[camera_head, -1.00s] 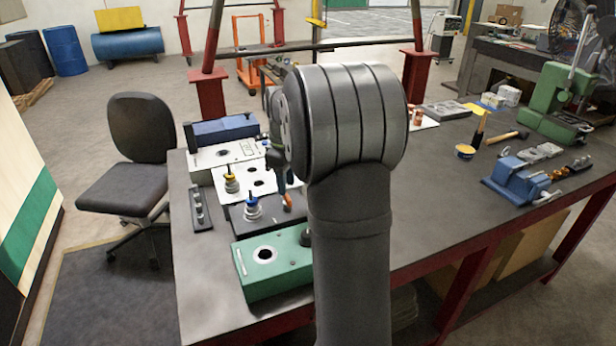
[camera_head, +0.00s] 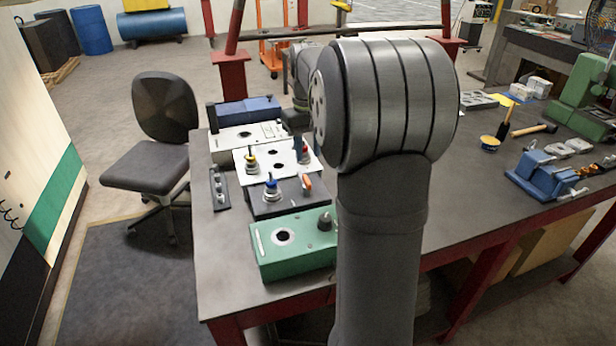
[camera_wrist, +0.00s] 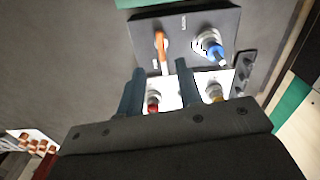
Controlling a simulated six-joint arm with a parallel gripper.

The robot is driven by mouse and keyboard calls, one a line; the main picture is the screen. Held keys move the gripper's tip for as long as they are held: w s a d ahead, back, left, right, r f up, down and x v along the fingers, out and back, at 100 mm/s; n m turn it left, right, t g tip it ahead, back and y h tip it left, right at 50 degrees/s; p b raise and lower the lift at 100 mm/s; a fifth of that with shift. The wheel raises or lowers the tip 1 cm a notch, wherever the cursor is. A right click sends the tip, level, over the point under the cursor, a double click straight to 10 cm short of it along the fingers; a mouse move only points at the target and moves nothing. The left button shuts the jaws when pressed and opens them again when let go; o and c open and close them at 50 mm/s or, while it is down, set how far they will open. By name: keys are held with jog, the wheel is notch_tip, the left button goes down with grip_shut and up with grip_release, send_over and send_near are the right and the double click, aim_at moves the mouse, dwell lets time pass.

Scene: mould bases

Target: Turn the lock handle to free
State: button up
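The orange handle (camera_head: 307,182) stands on a dark mould base (camera_head: 262,208), right of a blue knob (camera_head: 271,187). In the wrist view the orange handle (camera_wrist: 161,52) shows upright in the picture, beside a small label that I cannot read, with the blue knob (camera_wrist: 214,50) to its right. My gripper (camera_wrist: 160,75) is open, its two bluish fingers apart and nothing visibly held. The handle appears just beyond the gap between the fingertips; I see no contact.
A white base (camera_head: 281,166) with yellow and red knobs lies behind the dark base. A green base (camera_head: 272,265) lies in front. A cream base (camera_head: 228,143) and a blue base (camera_head: 240,111) stand further back. A dark strip (camera_head: 220,190) lies left. A blue vise (camera_head: 545,178) stands right.

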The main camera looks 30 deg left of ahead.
aim_at(308, 181)
notch_tip(308, 181, down, 9)
jog(key=shift+r, duration=0.1)
dwell(0.3)
